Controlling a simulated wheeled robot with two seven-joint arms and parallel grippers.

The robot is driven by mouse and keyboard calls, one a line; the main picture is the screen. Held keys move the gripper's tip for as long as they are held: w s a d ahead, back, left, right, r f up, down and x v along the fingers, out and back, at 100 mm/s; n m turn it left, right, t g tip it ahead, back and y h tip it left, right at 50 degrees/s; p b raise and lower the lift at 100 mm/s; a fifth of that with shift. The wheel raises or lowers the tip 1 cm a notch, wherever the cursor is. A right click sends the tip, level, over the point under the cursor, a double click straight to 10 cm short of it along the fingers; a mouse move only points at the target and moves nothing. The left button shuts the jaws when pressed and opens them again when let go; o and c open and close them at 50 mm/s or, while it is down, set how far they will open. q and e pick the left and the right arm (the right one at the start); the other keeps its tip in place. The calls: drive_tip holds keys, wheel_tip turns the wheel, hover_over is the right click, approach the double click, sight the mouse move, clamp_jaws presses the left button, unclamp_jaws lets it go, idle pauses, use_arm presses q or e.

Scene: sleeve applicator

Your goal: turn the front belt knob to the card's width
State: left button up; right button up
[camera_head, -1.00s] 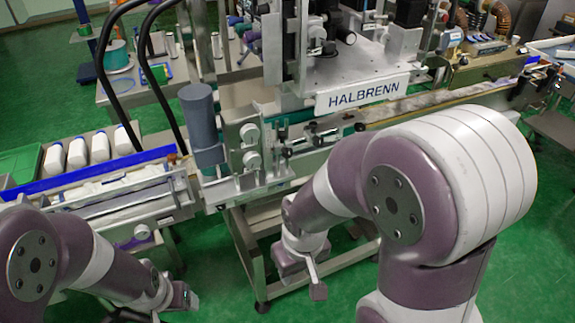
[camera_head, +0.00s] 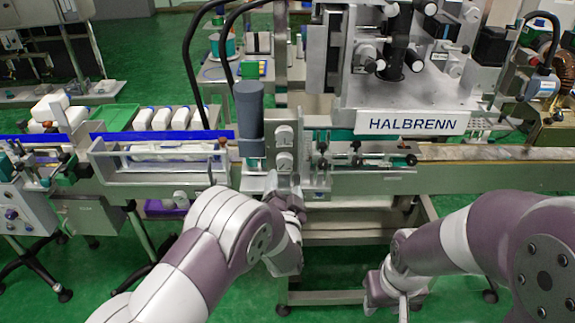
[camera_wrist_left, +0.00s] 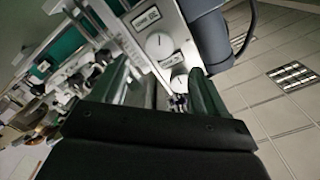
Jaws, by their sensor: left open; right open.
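Two pale round knobs, an upper one (camera_head: 285,137) and a lower one (camera_head: 284,163), sit on an upright metal plate on the machine's front. I cannot tell which is the front belt knob. My left gripper (camera_head: 288,186) is just below the lower knob, partly hidden by its wrist. Its open fingers (camera_wrist_left: 160,84) point at the plate, apparently not closed on anything. My right gripper (camera_head: 390,298) is open, low in front of the machine. I see no card.
A dark grey cylinder (camera_head: 249,118) stands left of the knob plate. A conveyor with a blue rail (camera_head: 110,137) and several white bottles (camera_head: 165,119) lies left.

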sight(284, 164)
use_arm(q)
drive_tip(key=w, duration=0.8)
drive_tip(key=shift+w+p, duration=0.2)
drive_tip(key=shift+p, duration=0.2)
drive_tip(key=c, duration=1.1)
